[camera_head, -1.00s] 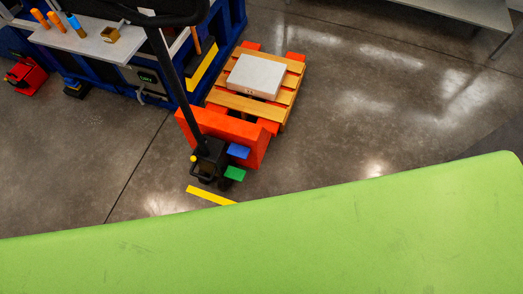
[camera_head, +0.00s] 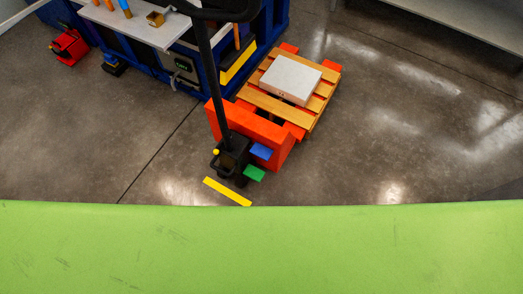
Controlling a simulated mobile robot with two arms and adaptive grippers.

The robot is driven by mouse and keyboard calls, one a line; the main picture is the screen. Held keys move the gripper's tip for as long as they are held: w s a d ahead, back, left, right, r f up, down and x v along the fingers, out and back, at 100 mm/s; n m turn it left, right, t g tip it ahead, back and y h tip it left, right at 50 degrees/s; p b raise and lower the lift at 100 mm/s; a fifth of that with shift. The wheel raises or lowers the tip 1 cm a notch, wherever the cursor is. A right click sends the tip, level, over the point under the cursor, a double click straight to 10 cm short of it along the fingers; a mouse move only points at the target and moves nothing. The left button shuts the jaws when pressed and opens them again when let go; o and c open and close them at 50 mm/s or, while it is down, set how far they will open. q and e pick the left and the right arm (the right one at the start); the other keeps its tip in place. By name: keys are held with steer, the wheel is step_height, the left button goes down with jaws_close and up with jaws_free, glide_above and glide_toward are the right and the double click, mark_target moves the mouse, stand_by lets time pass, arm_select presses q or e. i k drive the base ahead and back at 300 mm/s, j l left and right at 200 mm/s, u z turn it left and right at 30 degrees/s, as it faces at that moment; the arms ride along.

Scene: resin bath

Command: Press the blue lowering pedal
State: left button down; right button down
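The blue pedal (camera_head: 261,151) sticks out from the near end of an orange pallet jack (camera_head: 262,128), on the right of its black base. A green pedal (camera_head: 255,173) sits just in front of and below it. The black handle (camera_head: 207,70) of the jack rises up and toward the top of the picture. A wooden pallet (camera_head: 311,104) with a white box (camera_head: 291,78) rests over the orange forks. Neither of my grippers is in view, and nothing touches the pedals.
A yellow strip (camera_head: 228,192) lies on the floor before the jack. A blue workbench (camera_head: 185,60) stands at the left, with a red object (camera_head: 69,46) beyond it. A grey table (camera_head: 450,25) is at top right. The floor right of the pallet is clear.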

mark_target(260, 151)
steer(key=i+l+u, duration=0.2)
steer(key=l, duration=0.25)
steer(key=i+l+u, duration=0.25)
steer(key=l, duration=0.15)
steer(key=l+u, duration=0.2)
steer(key=l, duration=0.3)
steer(key=i+l+u, duration=0.2)
steer(key=l, duration=0.3)
steer(key=k, duration=0.05)
